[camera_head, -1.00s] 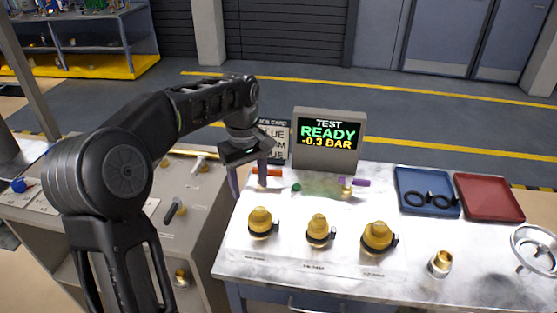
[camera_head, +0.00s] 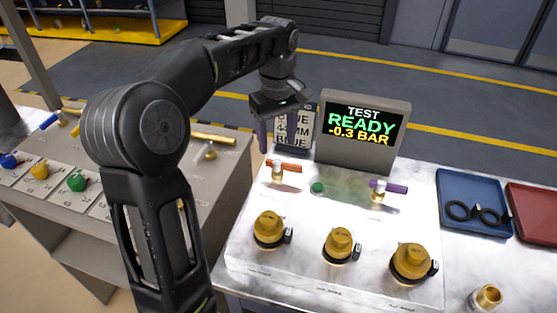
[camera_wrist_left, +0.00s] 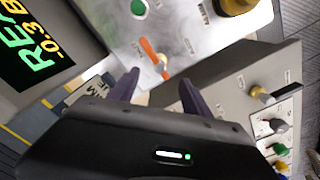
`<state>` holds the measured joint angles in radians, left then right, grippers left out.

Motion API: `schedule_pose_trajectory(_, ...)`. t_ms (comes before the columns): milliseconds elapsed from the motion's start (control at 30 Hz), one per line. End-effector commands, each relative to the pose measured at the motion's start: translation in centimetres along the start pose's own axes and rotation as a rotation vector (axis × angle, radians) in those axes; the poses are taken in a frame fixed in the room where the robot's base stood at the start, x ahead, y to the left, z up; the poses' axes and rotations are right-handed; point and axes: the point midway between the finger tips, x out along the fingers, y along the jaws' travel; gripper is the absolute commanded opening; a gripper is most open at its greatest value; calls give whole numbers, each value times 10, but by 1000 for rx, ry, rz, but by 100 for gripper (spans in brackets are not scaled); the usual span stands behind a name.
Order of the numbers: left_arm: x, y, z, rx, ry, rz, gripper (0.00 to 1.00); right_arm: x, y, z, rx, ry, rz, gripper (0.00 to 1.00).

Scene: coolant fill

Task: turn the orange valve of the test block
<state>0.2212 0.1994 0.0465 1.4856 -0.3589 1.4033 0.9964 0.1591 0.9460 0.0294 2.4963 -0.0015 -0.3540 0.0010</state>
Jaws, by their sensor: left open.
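The orange valve (camera_head: 285,166) is a small orange lever on a brass stem at the back left of the pale test block (camera_head: 330,215). Its lever lies roughly crosswise in the head view. It also shows in the wrist view (camera_wrist_left: 149,47), just beyond the fingertips. My left gripper (camera_head: 278,135) is open and empty, fingers pointing down, above and behind the orange valve and apart from it. In the wrist view its two dark fingers (camera_wrist_left: 158,88) stand wide apart with nothing between them. My right gripper is not in view.
The test screen (camera_head: 362,130) reading READY -0.3 BAR and a job card (camera_head: 296,130) stand behind the block. A purple-handled valve (camera_head: 392,187) and a green button (camera_head: 318,188) are nearby. Several brass fittings stand in front. A blue tray (camera_head: 470,205) lies right.

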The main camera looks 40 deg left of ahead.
Motion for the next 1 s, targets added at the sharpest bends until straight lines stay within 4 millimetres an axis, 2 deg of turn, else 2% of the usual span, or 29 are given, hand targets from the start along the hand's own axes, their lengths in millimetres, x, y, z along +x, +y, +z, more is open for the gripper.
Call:
schedule_pose_trajectory(167, 11, 0, 0, 0, -1, -2, 57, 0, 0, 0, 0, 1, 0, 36)
schedule_pose_trajectory(600, 72, 0, 0, 0, -2, -2, 57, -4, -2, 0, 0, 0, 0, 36)
schedule_pose_trajectory(967, 78, 0, 0, 0, -1, -1, 57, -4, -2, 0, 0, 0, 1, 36)
schedule_pose_trajectory(1000, 78, 0, 0, 0, -1, -1, 53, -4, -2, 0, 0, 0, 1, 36)
